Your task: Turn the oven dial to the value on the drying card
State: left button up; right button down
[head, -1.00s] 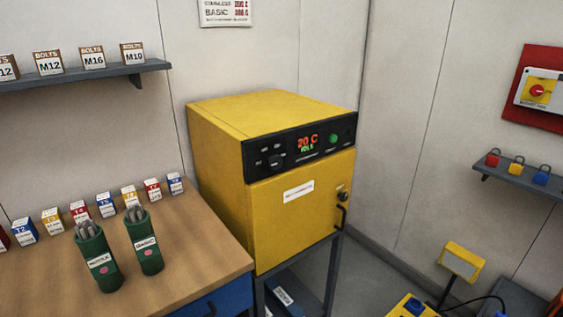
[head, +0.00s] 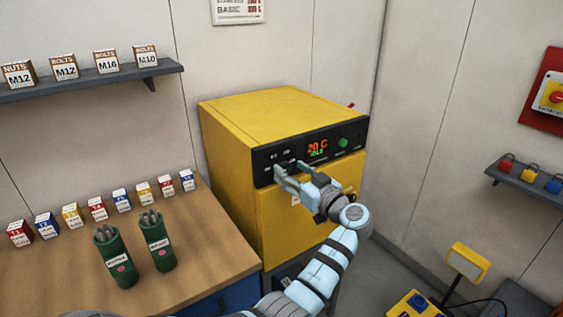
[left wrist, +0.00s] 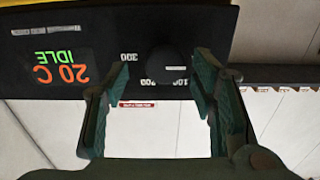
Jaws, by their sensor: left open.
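The yellow oven (head: 235,130) stands beside the bench, with a black control panel (head: 350,133) on its front. Its display (head: 317,147) reads 20 C, IDLE; in the left wrist view the display (left wrist: 62,66) appears upside down. The dark round dial (left wrist: 166,62) shows there, with scale numbers, including 300, around it. My left gripper (head: 287,169) is open in front of the panel's left part and hides most of the dial in the head view. In the left wrist view its fingers (left wrist: 150,78) are spread either side of the dial. The drying card (head: 239,9) is cut off at the top; its red values are blurred.
Two green rod canisters (head: 118,258) (head: 158,241) and a row of small labelled boxes (head: 97,208) stand on the wooden bench (head: 205,240). A shelf (head: 120,80) holds bolt and nut boxes. Padlocks (head: 529,172) sit on a right wall shelf. A yellow lamp (head: 467,261) stands low right.

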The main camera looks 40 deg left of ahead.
pick_arm(q)
jog(key=shift+w+a, duration=0.2)
jog(key=shift+a, duration=0.45)
jog(key=shift+s, duration=0.2)
jog(key=shift+s+a, duration=0.1)
jog(key=shift+a, duration=0.05)
jog(key=c, duration=1.1)
